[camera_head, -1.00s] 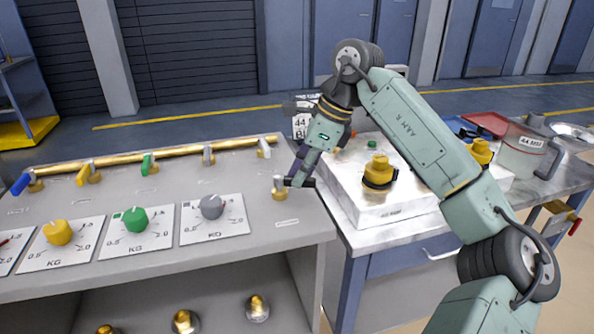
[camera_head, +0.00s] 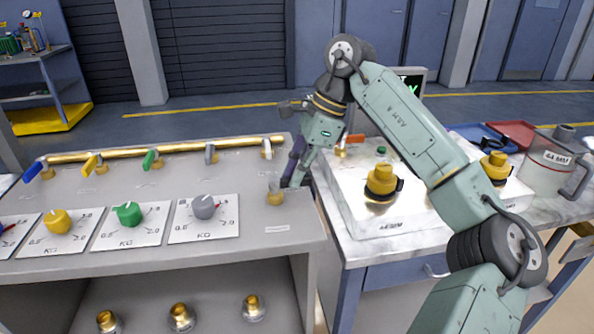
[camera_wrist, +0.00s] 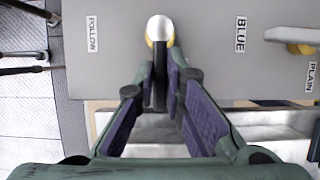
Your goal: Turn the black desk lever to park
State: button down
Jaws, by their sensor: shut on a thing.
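The black desk lever (camera_wrist: 159,80) has a silver cap over a brass base in the wrist view. In the head view its silver and brass pivot (camera_head: 275,196) stands at the right end of the grey desk. My gripper (camera_wrist: 166,72) is shut on the black lever arm, with the fingertips close beside the capped pivot. It reaches the lever from the right in the head view (camera_head: 291,179), where the fingers hide most of the black arm. I see no readable park label.
Grey (camera_head: 204,207), green (camera_head: 129,214) and yellow (camera_head: 57,221) dials line the desk (camera_head: 240,255). Coloured levers sit on a brass pipe (camera_head: 180,147) behind them. A white machine with yellow fittings (camera_head: 383,180) stands on the right bench, beside a labelled jug (camera_head: 546,165).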

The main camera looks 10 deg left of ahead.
jog(key=shift+w+a+r, duration=0.1)
dwell(0.4)
jog(key=c, duration=1.7)
grip_release()
jog(key=shift+o, duration=0.2)
jog(key=v, duration=1.2)
